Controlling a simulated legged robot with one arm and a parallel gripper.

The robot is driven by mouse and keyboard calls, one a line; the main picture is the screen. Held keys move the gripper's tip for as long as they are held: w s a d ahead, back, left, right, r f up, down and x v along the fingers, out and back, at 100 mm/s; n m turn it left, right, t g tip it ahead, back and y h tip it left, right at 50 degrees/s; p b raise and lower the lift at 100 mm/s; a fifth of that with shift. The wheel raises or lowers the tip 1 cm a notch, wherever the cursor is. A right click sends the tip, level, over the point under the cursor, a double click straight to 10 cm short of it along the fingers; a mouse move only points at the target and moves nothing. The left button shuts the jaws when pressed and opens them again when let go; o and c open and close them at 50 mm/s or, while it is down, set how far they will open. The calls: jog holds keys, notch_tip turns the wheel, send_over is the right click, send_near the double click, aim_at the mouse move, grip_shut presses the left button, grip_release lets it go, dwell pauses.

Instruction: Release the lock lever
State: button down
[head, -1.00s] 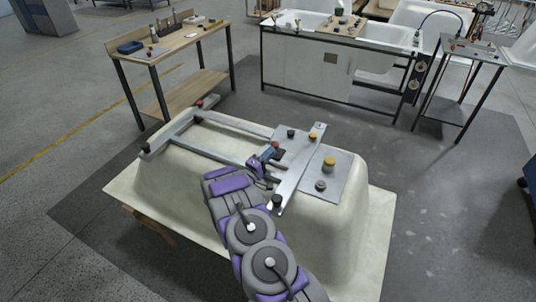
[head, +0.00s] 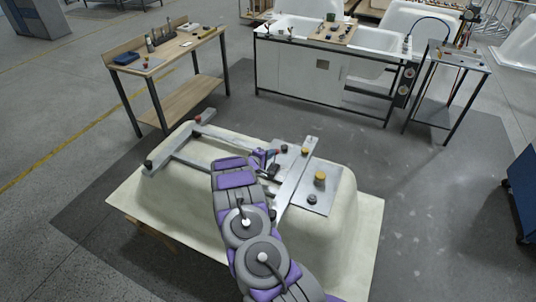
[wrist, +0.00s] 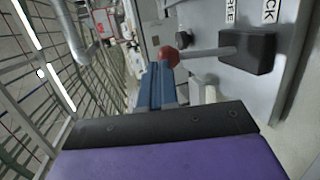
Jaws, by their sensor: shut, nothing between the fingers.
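The lock lever shows in the wrist view as a grey rod (wrist: 210,52) with a red knob (wrist: 168,57) on its left end.
The plate lies on an upturned cream tub shell (head: 340,225), with a diagonal metal bar (head: 295,180), a yellow knob (head: 320,177) and black knobs. A frame (head: 185,165) lies left. A wooden bench (head: 170,50) and tub station (head: 325,65) stand behind, across open floor.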

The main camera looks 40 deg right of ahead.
jog(key=shift+w+d, duration=0.15)
jog(key=shift+d, duration=0.3)
jog(key=shift+w+r, duration=0.1)
jog(key=shift+r, duration=0.05)
jog(key=shift+d+r, duration=0.15)
jog(key=shift+r, duration=0.1)
jog(key=s+a+r+p, duration=0.3)
jog(key=a+r, duration=0.4)
jog(key=a, duration=0.4)
jog(key=shift+a+r, duration=0.35)
jog(key=shift+d, duration=0.1)
